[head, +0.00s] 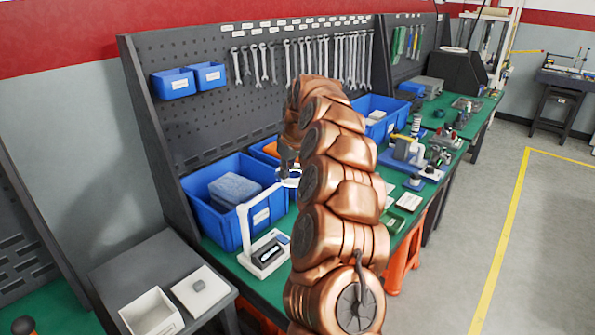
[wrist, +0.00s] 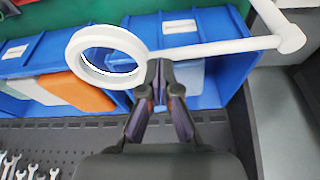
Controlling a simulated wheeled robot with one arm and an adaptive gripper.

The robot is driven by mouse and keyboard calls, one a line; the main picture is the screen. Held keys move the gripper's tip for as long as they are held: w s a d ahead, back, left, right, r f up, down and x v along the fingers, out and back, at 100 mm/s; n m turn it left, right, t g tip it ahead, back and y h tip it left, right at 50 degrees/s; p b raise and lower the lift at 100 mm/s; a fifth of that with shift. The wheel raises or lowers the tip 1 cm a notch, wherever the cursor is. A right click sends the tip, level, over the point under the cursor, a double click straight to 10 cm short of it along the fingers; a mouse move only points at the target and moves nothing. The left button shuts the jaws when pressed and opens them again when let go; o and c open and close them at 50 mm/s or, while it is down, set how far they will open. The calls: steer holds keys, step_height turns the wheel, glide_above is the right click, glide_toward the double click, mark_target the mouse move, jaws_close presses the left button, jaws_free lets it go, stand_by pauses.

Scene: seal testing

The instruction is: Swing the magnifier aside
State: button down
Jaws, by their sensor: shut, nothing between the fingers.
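The magnifier (wrist: 220,47) is white, with a round ring at the end of a straight arm. In the wrist view the ring is left of centre, and the arm runs right to a post joint at the upper right. In the head view the magnifier (head: 245,222) rises from a white base, and its ring lies partly behind my arm. My gripper (wrist: 158,72) is shut and empty, its fingertips close beside the right edge of the ring, where the arm meets it. I cannot tell whether they touch. In the head view my gripper (head: 288,160) is small and partly hidden.
A blue bin (head: 215,228) with a grey-blue block stands behind the magnifier. Another blue bin (head: 388,133) stands further along the green bench. Wrenches (head: 300,62) hang on the pegboard. A grey side table (head: 140,265) holds a white box and a white tray at lower left.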

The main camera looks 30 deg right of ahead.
steer(key=shift+w+a+f, duration=0.1)
steer(key=shift+w+a, duration=0.05)
steer(key=shift+w, duration=0.45)
stand_by(0.4)
steer(key=s+d+r+b, duration=0.2)
steer(key=s+r, duration=0.4)
steer(key=r, duration=0.4)
steer(key=shift+s+r+b, duration=0.2)
steer(key=shift+s+b, duration=0.1)
steer(key=shift+b, duration=0.55)
